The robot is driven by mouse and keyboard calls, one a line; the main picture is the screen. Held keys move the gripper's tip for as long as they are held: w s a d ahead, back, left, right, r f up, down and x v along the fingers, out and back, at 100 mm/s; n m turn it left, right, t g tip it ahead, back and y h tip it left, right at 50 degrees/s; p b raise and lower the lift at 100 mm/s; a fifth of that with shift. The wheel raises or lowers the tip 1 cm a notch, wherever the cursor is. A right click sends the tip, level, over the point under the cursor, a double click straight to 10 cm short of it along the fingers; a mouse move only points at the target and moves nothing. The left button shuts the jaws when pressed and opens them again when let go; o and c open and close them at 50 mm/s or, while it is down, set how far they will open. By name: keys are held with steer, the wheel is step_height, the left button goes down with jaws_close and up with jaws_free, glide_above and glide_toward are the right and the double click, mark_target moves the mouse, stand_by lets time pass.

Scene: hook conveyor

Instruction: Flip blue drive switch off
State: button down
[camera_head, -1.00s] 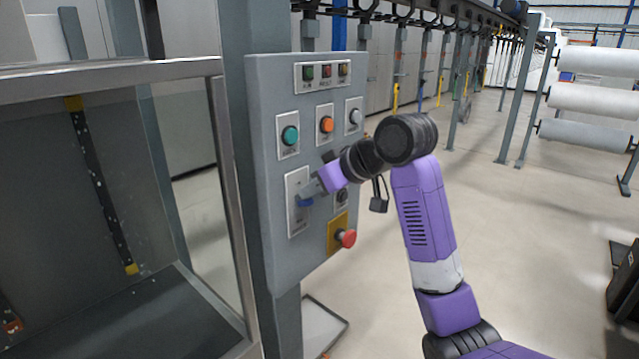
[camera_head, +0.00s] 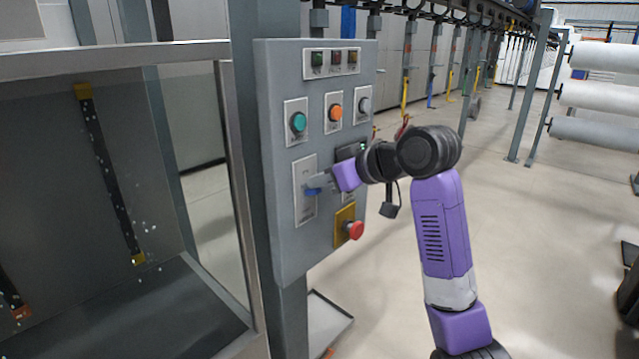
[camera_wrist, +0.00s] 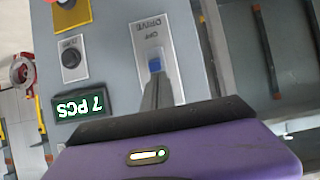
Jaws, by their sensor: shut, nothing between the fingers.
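The blue drive switch (camera_head: 312,191) is a small blue lever on a pale plate (camera_head: 305,210) on the grey control panel. In the wrist view its blue handle (camera_wrist: 155,64) lies between the fingertips' end and the lettering "OFF" and "DRIVE" on the plate. My gripper (camera_head: 322,181) is shut and empty, its tips at the lever in the head view. In the wrist view the shut fingers (camera_wrist: 156,88) reach to the lever's blue end. I cannot tell if they touch it.
The panel also carries a teal button (camera_head: 298,122), an orange button (camera_head: 336,112), a red mushroom button (camera_head: 355,230) and a "7 PCS" display (camera_wrist: 78,106). A metal-framed booth (camera_head: 232,150) stands at the left. Open floor lies at the right.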

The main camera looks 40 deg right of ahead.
mark_target(318, 192)
steer(key=shift+s+f+t+b, duration=0.15)
steer(key=shift+f+t+b, duration=0.05)
steer(key=shift+t+b, duration=0.45)
steer(key=shift+f+b, duration=0.15)
steer(key=shift+b, duration=0.3)
steer(key=shift+s+f+b, duration=0.3)
steer(key=shift+f+b, duration=0.25)
steer(key=shift+b, duration=0.5)
steer(key=t+b, duration=0.1)
steer(key=b, duration=0.1)
steer(key=t+b, duration=0.1)
steer(key=b, duration=0.1)
steer(key=t+b, duration=0.1)
steer(key=b, duration=0.1)
steer(key=shift+s+f+t, duration=0.35)
steer(key=shift+s+f, duration=0.05)
steer(key=shift+f, duration=0.1)
